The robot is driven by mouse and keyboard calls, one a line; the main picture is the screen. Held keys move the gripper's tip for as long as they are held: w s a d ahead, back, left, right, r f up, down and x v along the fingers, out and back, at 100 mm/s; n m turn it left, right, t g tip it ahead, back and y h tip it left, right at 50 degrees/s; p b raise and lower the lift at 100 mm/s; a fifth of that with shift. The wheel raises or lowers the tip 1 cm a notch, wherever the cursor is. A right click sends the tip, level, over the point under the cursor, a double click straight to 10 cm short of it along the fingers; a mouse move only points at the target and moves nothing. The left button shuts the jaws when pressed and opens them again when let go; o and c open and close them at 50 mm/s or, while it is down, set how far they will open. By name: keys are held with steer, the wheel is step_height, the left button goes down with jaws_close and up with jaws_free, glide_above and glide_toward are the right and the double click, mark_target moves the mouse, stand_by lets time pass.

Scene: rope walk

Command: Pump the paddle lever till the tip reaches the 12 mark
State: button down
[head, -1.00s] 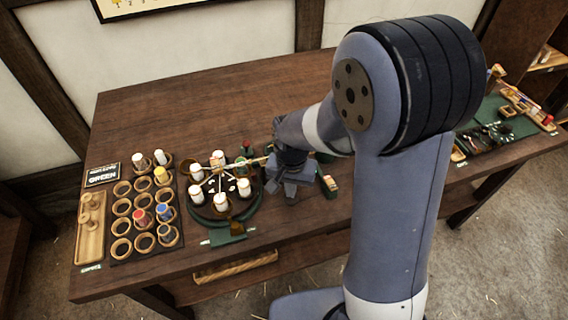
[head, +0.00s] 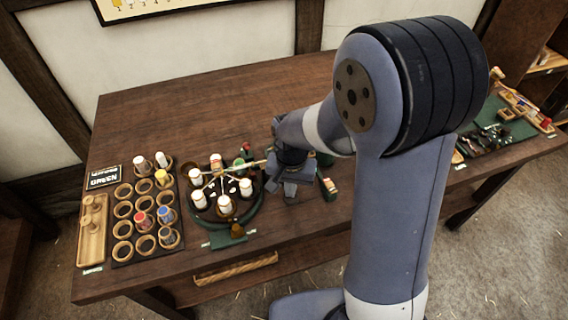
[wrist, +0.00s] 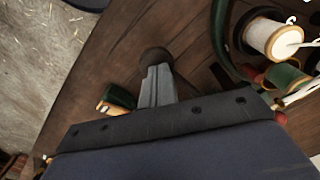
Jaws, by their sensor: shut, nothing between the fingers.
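The paddle lever (head: 237,230) shows as a small brown paddle on a green plate at the front of the round spool carousel (head: 258,217). My gripper (head: 289,199) is right of the paddle and the carousel, apart from both, low over the table. In the wrist view my gripper's fingers (wrist: 156,72) are together with nothing between them. A dark brown round shape lies just past their tips; I cannot tell what it is. White spools (head: 225,206) stand around the carousel, with pale arms meeting over its middle. I cannot make out a 12 mark.
A small green and wood piece (head: 329,188) stands close right of my gripper; it also shows in the wrist view (wrist: 116,100). A rack of wooden cups (head: 122,209) with some spools is at the left. The table's back is clear.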

steer(key=shift+w+r+p, duration=0.1)
steer(key=shift+r+p, duration=1.45)
steer(key=shift+r, duration=0.8)
steer(key=shift+f, duration=0.15)
steer(key=shift+f+b, duration=2.3)
steer(key=shift+f, duration=0.75)
step_height(320, 180, up, 6)
steer(key=p, duration=0.4)
steer(key=shift+r+p, duration=0.2)
steer(key=shift+p, duration=0.1)
steer(key=shift+f, duration=0.1)
